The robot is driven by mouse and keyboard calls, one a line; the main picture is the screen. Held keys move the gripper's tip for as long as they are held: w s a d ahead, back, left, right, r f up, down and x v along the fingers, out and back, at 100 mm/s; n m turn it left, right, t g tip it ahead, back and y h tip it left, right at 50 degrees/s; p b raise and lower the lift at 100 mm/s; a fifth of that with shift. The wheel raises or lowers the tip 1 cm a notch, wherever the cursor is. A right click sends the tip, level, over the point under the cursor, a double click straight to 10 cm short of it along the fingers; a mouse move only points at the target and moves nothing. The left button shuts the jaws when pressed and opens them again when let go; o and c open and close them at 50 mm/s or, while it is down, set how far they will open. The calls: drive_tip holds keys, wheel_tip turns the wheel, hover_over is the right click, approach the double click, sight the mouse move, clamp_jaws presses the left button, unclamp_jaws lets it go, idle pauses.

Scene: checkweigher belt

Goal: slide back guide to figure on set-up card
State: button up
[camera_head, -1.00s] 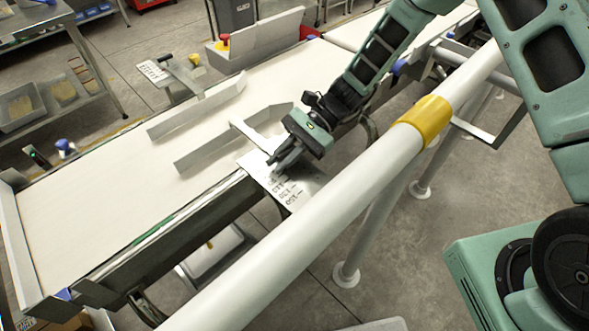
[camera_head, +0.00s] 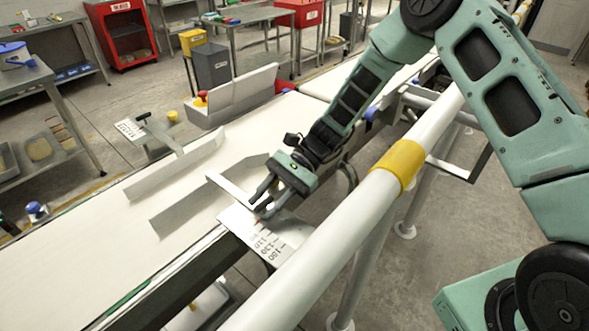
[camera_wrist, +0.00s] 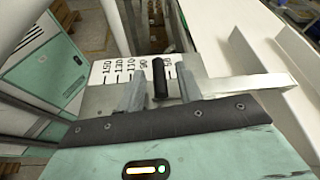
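My gripper (camera_head: 262,204) is over the numbered scale plate (camera_head: 277,247) at the belt's near edge. In the wrist view its two fingers (camera_wrist: 160,92) stand apart, one on each side of an upright black handle (camera_wrist: 159,78), with visible gaps. The near guide (camera_head: 187,205) is a grey wall on the belt, with a pale arm (camera_wrist: 240,85) leading to the scale plate. I cannot read the pointer's exact figure. I cannot make out a set-up card.
A white rail with a yellow band (camera_head: 400,163) runs along the near side, close below my arm. A box with a red button (camera_head: 201,98) stands at the belt's far edge. The white belt (camera_head: 85,240) is clear toward the lower left.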

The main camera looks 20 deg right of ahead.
drive_tip(key=b+v, duration=0.2)
drive_tip(key=v, duration=1.3)
drive_tip(key=shift+b, duration=0.4)
